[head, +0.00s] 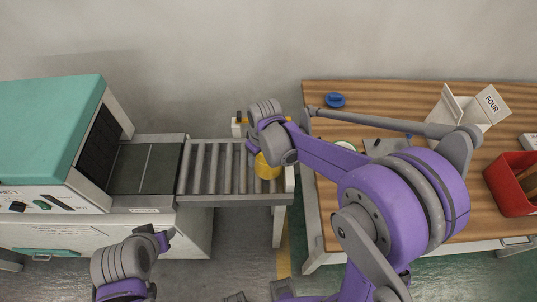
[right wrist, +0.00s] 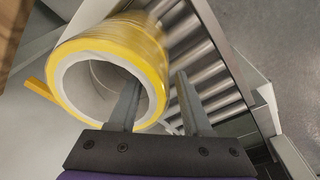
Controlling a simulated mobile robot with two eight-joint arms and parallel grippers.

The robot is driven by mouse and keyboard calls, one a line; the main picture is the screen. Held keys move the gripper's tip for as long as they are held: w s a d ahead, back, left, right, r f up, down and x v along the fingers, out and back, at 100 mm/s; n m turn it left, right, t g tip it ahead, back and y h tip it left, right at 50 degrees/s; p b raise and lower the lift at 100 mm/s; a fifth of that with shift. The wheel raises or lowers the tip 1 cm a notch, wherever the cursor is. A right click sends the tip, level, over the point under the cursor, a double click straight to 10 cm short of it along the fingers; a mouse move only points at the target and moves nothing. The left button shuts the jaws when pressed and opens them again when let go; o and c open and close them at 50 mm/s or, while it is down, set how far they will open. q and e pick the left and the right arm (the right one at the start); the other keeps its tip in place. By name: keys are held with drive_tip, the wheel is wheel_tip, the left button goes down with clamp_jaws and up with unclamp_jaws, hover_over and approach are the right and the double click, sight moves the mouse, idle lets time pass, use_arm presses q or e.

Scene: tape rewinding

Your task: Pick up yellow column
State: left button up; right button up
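The yellow column looks like a roll of yellow tape with a pale, hollow core (right wrist: 150,50). In the head view the yellow roll (head: 266,168) stands at the right end of the roller conveyor, partly hidden by my right gripper (head: 262,148). In the right wrist view my right gripper (right wrist: 158,82) is open, with its fingers apart. One finger overlaps the roll's hole and the other is outside its right side, with the roll's wall between them. Contact cannot be told. My left gripper (head: 163,240) is at the lower left, away from the roll; its fingers are unclear.
The roller conveyor (head: 212,170) leads from a green and white machine (head: 45,130). A wooden table (head: 420,92) at the right holds a blue round object (head: 335,100), a white holder marked FOUR (head: 487,105) and a red bin (head: 512,185). A gap separates conveyor and table.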

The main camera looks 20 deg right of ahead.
clamp_jaws()
idle(1.2)
